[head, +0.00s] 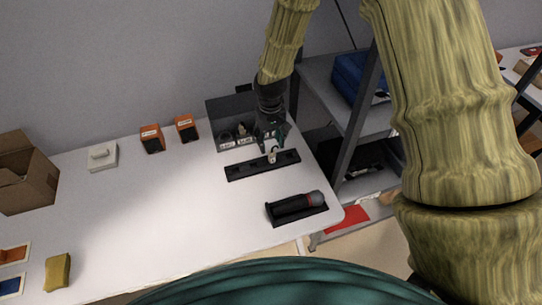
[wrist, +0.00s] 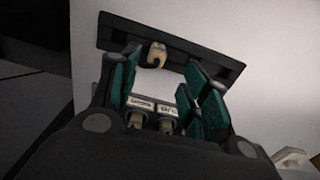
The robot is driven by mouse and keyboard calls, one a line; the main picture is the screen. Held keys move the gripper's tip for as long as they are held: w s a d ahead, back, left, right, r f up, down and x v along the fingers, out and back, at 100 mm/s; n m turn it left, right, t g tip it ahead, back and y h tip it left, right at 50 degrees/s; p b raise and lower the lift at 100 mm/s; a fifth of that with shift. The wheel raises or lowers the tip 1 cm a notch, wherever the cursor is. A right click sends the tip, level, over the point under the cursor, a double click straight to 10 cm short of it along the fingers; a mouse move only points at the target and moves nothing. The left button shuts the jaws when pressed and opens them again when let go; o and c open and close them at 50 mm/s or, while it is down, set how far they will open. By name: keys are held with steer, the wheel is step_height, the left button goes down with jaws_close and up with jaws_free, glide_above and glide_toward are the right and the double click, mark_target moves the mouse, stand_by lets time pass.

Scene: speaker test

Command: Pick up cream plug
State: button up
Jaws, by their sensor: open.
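A cream plug (head: 272,156) stands in the long black strip (head: 247,168) on the white table, and it also shows in the wrist view (wrist: 157,53) near the top. My gripper (head: 270,143) is over the strip, close to this plug. In the wrist view its teal fingers (wrist: 163,70) are spread, with nothing between them; the plug shows just beyond the fingertips. Whether a finger touches it, I cannot tell.
A dark grey labelled bin (head: 229,108) stands behind the strip. A black microphone-like object (head: 292,206) lies in front. Two orange-and-black boxes (head: 152,139) (head: 186,128) and a white block (head: 102,156) stand left. A grey shelf (head: 345,125) is at the right. The table's middle is clear.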

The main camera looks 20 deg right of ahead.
mark_target(272, 152)
steer(key=shift+d+f+p, duration=0.15)
steer(key=shift+f+p, duration=0.4)
steer(key=shift+f, duration=0.8)
steer(key=shift+d+f+p, duration=0.1)
steer(key=shift+f+p, duration=0.4)
steer(key=shift+f, duration=0.8)
steer(key=c, duration=1)
